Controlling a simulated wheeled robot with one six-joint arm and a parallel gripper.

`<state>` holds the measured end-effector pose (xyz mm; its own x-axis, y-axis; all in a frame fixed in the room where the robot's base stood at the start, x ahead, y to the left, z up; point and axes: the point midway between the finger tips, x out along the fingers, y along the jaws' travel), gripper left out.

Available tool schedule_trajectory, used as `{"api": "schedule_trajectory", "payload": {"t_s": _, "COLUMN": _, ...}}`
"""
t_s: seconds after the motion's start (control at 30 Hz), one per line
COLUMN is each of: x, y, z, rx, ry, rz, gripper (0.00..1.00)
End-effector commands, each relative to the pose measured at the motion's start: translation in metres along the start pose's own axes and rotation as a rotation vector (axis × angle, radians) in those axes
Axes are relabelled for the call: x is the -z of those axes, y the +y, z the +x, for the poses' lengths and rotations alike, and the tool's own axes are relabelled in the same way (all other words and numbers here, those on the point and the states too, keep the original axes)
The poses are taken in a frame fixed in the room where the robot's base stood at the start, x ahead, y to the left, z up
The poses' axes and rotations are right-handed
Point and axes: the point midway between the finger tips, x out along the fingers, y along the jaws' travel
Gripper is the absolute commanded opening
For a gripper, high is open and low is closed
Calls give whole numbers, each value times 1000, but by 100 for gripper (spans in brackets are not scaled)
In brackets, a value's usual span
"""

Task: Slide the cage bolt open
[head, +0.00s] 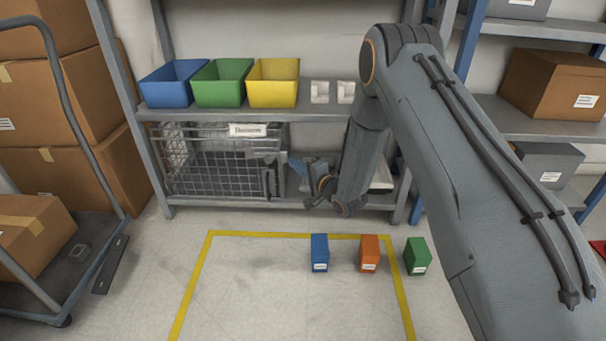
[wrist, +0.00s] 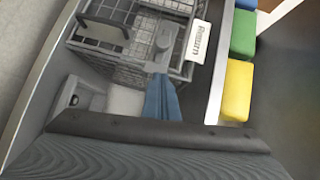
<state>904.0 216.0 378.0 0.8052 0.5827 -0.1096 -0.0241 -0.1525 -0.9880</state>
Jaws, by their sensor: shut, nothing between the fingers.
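The wire cage (head: 215,172) stands on the lower shelf, with a white label (head: 248,130) along its top edge. The dark bolt and its fitting (head: 269,183) are at the right end of the cage front. They also appear at the upper left of the wrist view (wrist: 102,28). My gripper (head: 262,154) reaches in from the right and is shut and empty. Its blue and grey fingers also show in the wrist view (wrist: 163,42), between the label and the bolt fitting. The fingertips look apart from the bolt. I cannot tell their exact distance from the mesh.
Blue (head: 172,84), green (head: 222,83) and yellow (head: 273,83) bins stand on the shelf above. Blue (head: 320,253), orange (head: 370,254) and green (head: 418,256) boxes stand on the floor ahead. A trolley (head: 80,270) is at left. The floor inside the yellow lines is mostly clear.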

Motion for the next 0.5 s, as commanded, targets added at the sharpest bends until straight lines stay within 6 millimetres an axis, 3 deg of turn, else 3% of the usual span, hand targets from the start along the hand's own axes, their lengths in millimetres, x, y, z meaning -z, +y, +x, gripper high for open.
{"api": "schedule_trajectory", "payload": {"t_s": 0.17, "x": -1, "y": 2, "z": 36, "rx": 3, "ry": -2, "rz": -2, "gripper": 0}}
{"api": "schedule_trajectory", "payload": {"t_s": 0.2, "x": -8, "y": 2, "z": 40, "rx": 1, "ry": -4, "rz": -1, "gripper": 0}}
{"api": "schedule_trajectory", "payload": {"t_s": 0.5, "x": -27, "y": 0, "z": 58, "rx": 1, "ry": -1, "rz": -1, "gripper": 0}}
